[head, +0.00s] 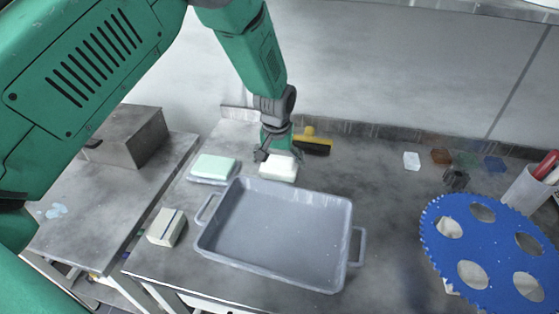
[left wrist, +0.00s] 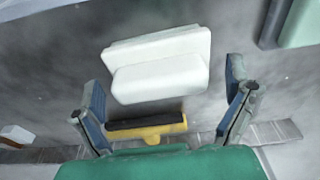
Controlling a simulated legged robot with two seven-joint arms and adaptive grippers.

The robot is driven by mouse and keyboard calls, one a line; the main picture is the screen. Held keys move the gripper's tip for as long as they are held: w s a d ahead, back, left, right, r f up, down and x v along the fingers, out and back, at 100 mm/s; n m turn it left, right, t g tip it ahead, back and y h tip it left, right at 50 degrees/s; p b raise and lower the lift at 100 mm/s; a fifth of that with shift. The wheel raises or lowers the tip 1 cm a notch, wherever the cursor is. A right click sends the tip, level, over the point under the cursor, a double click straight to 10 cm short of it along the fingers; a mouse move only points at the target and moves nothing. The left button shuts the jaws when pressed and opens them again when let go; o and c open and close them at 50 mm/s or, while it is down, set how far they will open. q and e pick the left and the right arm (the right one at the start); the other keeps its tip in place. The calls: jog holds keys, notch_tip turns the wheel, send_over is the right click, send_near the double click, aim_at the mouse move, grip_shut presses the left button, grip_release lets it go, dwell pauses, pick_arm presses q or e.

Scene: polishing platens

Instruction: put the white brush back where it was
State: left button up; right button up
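A white two-tiered block, which looks like the white brush (head: 280,170), rests on the table behind the grey tray. It also shows in the left wrist view (left wrist: 160,65), lying apart from the fingers. My left gripper (head: 278,154) is close above and behind it, pointing down. In the left wrist view my left gripper (left wrist: 165,80) has its fingers spread wide, with nothing held between them. A yellow brush with dark bristles (head: 313,146) lies just to the right of the gripper, near the back wall. My right gripper is not in view.
The grey tray (head: 277,228) is empty. A pale green block (head: 214,166) lies left of the white brush, and a cream block (head: 166,227) left of the tray. A blue holed disc (head: 454,251) and small coloured blocks are at the right. Bare table lies right of the tray.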

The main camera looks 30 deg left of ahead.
aim_at(277, 175)
pick_arm(q)
notch_tip(277, 175, up, 12)
jog(key=s+p, duration=0.1)
jog(key=shift+s+d, duration=0.2)
jog(key=shift+s, duration=0.15)
dwell(0.4)
